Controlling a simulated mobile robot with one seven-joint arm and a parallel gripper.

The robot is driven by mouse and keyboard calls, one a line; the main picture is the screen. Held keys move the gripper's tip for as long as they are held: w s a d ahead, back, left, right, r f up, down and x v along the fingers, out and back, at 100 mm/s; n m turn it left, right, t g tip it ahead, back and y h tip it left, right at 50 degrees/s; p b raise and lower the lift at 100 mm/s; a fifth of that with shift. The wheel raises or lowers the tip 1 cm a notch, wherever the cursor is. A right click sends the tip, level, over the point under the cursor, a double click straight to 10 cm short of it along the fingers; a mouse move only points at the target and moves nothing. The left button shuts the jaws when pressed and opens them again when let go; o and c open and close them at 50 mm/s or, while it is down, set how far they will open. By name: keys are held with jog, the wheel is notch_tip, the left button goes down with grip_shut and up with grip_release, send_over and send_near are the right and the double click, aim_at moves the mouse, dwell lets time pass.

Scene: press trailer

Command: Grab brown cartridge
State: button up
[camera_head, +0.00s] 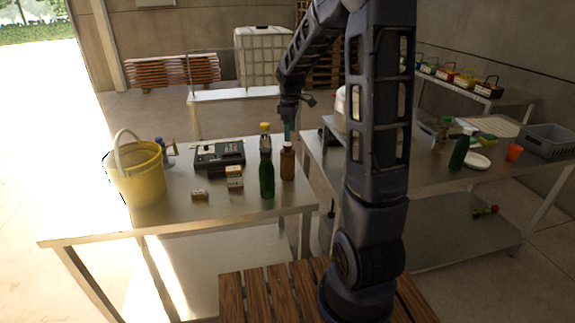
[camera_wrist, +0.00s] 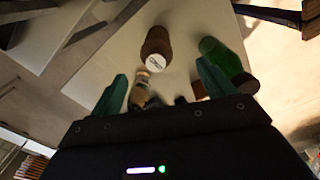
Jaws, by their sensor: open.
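The brown cartridge (camera_head: 287,165) is a brown bottle-like cylinder with a pale top, standing upright near the right end of the left metal table. In the wrist view it shows from above as a brown body (camera_wrist: 157,38) with a white round end, beyond and between my fingertips. My gripper (camera_head: 287,132) points down above the cartridge in the head view. In the wrist view its two teal fingers (camera_wrist: 160,85) are spread apart with nothing held between them.
Small boxes (camera_head: 234,178), a dark case (camera_head: 219,155) and a yellow bucket (camera_head: 140,178) stand further left. The table's front right corner is clear.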

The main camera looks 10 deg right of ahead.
aim_at(288, 153)
jog(key=shift+w+a+f+n, duration=0.15)
jog(key=shift+w+f+n, duration=0.15)
jog(key=shift+w+f, duration=0.25)
notch_tip(288, 153, down, 11)
jog(key=shift+w+a+r, duration=0.1)
jog(key=shift+w+a, duration=0.05)
jog(key=c, duration=1.3)
jog(key=shift+r, duration=0.15)
